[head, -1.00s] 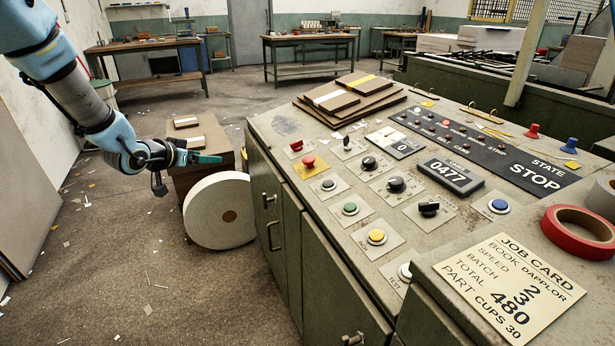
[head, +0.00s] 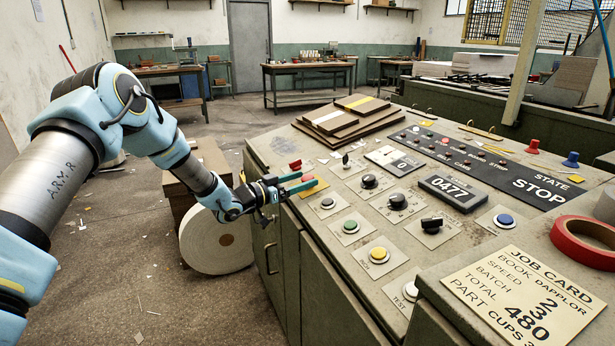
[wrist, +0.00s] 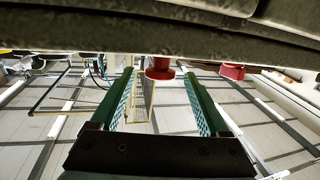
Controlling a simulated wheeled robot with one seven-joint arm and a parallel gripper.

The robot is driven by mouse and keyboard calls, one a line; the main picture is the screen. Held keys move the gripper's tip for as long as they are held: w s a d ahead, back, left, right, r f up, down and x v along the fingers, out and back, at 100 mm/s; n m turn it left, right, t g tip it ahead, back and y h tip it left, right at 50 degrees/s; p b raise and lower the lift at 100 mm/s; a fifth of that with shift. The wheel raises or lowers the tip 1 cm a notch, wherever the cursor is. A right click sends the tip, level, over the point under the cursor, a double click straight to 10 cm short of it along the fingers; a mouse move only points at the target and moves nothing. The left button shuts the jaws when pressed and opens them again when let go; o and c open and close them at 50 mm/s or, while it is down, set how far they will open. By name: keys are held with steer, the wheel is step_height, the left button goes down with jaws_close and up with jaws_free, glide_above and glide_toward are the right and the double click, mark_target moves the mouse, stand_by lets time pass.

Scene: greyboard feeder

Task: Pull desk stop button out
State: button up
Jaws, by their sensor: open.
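The desk stop button is a red mushroom head (head: 307,179) on a yellow plate near the left edge of the sloping desk. My gripper (head: 306,180) is open, reaching in from the left with its two green fingers around the button and hiding part of it and its plate. In the wrist view the red button (wrist: 160,69) shows between the tips of my open fingers (wrist: 158,78). It hangs from the desk surface at the top, so that view looks upside down. I cannot tell whether a finger touches it.
A second red control (head: 295,165) sits just behind the button; a red part also shows beyond one finger in the wrist view (wrist: 232,71). A black knob (head: 327,203) and green button (head: 350,226) are nearby. Stacked boards (head: 335,117) lie farther back. A white roll (head: 200,240) stands below.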

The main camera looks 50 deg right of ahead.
steer(key=shift+s+d, duration=0.2)
steer(key=shift+d, duration=1)
jaws_close()
stand_by(0.6)
